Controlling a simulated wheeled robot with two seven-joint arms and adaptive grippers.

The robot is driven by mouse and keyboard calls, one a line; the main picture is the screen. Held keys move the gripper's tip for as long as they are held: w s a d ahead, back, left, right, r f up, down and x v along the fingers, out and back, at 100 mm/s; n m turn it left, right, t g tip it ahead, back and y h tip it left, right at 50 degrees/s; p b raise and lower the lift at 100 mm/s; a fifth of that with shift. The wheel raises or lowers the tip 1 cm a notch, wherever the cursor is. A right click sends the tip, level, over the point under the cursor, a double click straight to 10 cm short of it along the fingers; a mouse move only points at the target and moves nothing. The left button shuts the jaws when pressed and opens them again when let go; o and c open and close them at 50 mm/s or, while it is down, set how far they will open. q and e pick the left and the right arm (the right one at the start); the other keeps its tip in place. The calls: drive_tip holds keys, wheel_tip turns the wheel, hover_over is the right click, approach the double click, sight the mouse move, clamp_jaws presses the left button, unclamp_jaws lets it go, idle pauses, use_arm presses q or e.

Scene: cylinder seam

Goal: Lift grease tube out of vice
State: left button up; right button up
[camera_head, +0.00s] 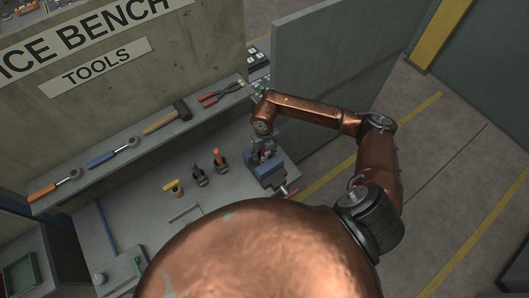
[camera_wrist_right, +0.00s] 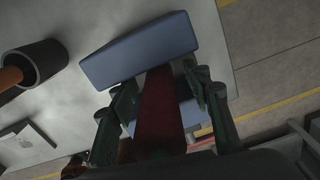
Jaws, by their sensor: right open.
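The blue vice (camera_head: 270,172) stands at the right end of the grey bench; its blue jaw block (camera_wrist_right: 140,48) fills the upper part of the right wrist view. The grease tube (camera_wrist_right: 158,110) looks dark red and stands between the vice jaws. Only a small red bit of it shows in the head view, mostly hidden by my right gripper. My right gripper (camera_wrist_right: 165,98) is open, with one dark green finger on each side of the tube; I cannot tell whether they touch it. In the head view, my right gripper (camera_head: 264,143) hangs directly over the vice. My left gripper is not in view.
A yellow-handled item (camera_head: 173,187) lies farther left. A shelf behind holds a hammer (camera_head: 167,117) and red pliers (camera_head: 221,94). A tall grey panel (camera_head: 330,55) rises behind my right arm.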

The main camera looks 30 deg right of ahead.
clamp_jaws()
idle(0.4)
drive_tip(key=shift+s, duration=0.1)
idle(0.4)
drive_tip(key=shift+r, duration=0.2)
drive_tip(key=shift+r+p, duration=2.45)
drive_tip(key=shift+r, duration=2.4)
